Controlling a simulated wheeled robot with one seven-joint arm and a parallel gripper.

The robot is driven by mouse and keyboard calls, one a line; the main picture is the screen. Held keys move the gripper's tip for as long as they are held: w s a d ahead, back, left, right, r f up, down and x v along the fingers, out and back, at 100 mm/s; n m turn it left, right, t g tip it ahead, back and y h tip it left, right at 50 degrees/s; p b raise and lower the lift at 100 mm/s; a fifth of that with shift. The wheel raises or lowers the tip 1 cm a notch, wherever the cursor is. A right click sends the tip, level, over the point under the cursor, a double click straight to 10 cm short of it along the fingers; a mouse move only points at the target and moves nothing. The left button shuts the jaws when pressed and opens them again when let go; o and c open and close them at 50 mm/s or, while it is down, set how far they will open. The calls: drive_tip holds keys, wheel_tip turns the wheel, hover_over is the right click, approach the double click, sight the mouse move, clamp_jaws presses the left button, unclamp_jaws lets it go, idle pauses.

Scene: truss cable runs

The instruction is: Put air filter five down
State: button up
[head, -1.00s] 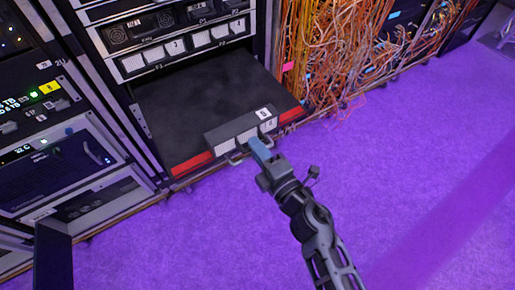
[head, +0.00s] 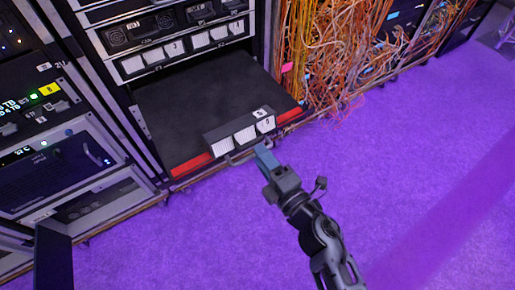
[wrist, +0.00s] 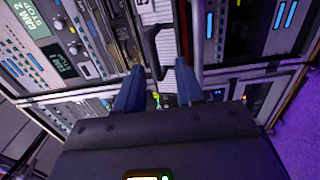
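Air filter five (head: 240,134) is a dark unit with white front panels and a "5" label. It rests at the front edge of the black shelf (head: 190,100) with the red front strip, its handle sticking out toward me. My gripper (head: 264,154) is just in front of the filter's right part, near the handle. In the wrist view, my gripper (wrist: 159,88) has its two blue fingers spread apart, with nothing clamped between them. The filter's white face (wrist: 157,12) and dark handle (wrist: 150,48) lie beyond the fingertips.
Above the shelf is a row of similar white-panelled units (head: 185,45). Another equipment rack (head: 60,130) stands at left. Tangled orange cables (head: 330,60) hang to the right of the shelf. The purple floor (head: 400,170) is clear at right.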

drive_tip(key=v, duration=0.9)
